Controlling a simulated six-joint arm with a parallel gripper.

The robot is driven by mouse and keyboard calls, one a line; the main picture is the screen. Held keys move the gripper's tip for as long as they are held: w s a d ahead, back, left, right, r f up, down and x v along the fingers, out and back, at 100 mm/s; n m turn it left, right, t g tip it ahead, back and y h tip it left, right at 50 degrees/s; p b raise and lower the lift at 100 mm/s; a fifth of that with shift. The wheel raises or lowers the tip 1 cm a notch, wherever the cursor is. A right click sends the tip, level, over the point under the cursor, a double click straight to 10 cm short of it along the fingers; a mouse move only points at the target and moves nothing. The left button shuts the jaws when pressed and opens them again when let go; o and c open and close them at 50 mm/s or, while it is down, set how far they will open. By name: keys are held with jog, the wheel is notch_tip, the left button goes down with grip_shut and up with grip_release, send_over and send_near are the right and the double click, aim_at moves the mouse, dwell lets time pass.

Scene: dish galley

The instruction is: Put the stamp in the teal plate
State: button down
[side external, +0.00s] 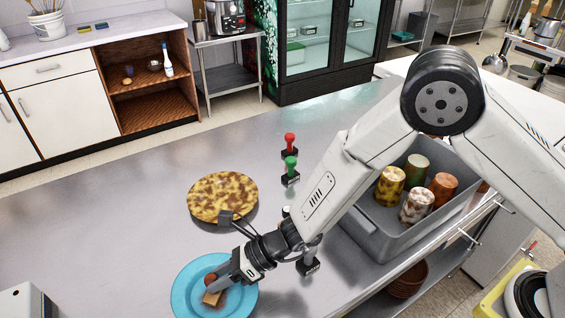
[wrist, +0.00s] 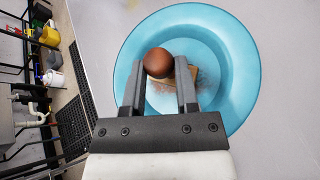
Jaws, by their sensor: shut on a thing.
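The teal plate (side external: 183,291) lies on the steel counter at the front; its blue bowl-like rim also fills the wrist view (wrist: 243,62). The stamp (side external: 212,299) has a round reddish-brown knob and a pale wooden base. It is over the inside of the plate, and its knob shows between the fingers in the wrist view (wrist: 158,62). My gripper (side external: 222,284) is shut on the stamp, with its fingers pointing down into the plate; the fingers also show in the wrist view (wrist: 158,90). I cannot tell whether the base touches the plate.
A brown-and-yellow mottled round plate (side external: 222,197) lies behind. A red-knobbed stamp (side external: 289,143) and a green-knobbed stamp (side external: 290,171) stand beyond it. A grey bin (side external: 377,237) with several patterned cans is at the right. The counter's left side is mostly clear.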

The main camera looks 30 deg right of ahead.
jog(key=shift+c, duration=1.8)
grip_release()
jog(key=shift+f, duration=0.1)
jog(key=shift+d, duration=0.1)
jog(key=shift+s+d+r, duration=0.1)
jog(key=shift+d+r, duration=0.3)
jog(key=shift+d, duration=0.1)
jog(key=v, duration=1)
jog(key=shift+d+r, duration=0.2)
jog(key=shift+d, duration=0.05)
jog(key=shift+s, duration=0.15)
